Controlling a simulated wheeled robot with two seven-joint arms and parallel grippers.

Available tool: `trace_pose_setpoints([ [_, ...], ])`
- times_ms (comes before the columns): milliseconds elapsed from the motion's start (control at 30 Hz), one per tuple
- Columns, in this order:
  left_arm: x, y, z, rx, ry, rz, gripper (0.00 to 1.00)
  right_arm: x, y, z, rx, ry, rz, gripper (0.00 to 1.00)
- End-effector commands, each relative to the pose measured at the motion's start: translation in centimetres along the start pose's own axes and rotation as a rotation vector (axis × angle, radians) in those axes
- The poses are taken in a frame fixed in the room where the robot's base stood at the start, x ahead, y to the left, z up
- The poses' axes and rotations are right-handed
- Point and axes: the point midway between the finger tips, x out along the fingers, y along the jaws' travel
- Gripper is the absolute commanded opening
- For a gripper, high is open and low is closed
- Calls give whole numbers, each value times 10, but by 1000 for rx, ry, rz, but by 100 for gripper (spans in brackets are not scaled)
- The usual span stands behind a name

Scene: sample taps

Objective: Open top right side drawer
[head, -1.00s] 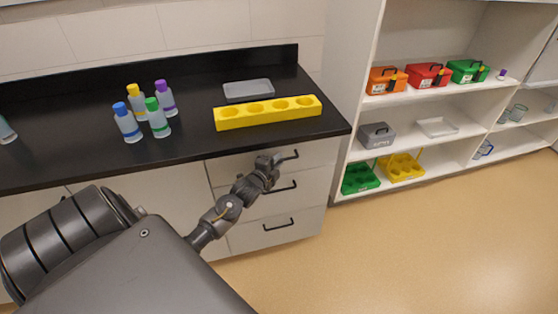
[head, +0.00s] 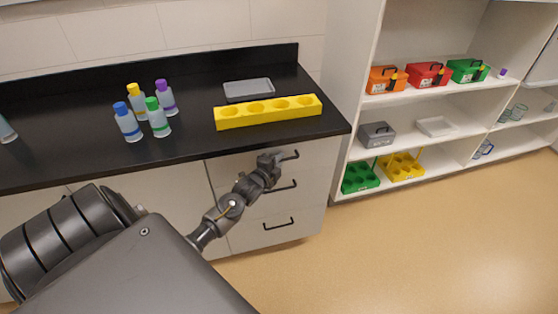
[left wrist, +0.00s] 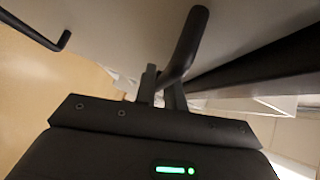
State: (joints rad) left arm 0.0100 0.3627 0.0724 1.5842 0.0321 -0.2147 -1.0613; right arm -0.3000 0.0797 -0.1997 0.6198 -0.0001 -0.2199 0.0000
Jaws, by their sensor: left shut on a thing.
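The top right drawer (head: 236,168) is the uppermost of the white drawers under the black counter's right end. Its front looks flush with the cabinet. Its black bar handle (head: 291,155) shows partly beside my left gripper (head: 276,160), which covers the rest. In the left wrist view the dark handle (left wrist: 189,42) rises from between the two fingers of my left gripper (left wrist: 163,90), which is shut on it. My right gripper is not in view.
Lower drawers have black handles (head: 278,224). On the black counter (head: 60,155) stand several capped bottles (head: 130,125), a yellow rack (head: 268,112) and a grey tray (head: 248,90). A white shelf unit (head: 350,120) stands at the right. The tan floor (head: 420,250) before it is clear.

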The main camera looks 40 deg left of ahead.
Motion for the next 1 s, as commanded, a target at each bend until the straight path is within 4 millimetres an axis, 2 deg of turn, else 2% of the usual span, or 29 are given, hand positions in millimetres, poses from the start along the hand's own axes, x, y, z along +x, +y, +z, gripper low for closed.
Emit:
trace_pose_setpoints([
  [267, -30, 6, -30, -2, 4, 7, 0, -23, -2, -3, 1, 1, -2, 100],
  [700, -114, 30, -114, -3, 1, 8, 0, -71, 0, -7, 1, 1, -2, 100],
  [1000, -170, 47, -169, -3, 1, 8, 0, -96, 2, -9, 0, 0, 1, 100],
])
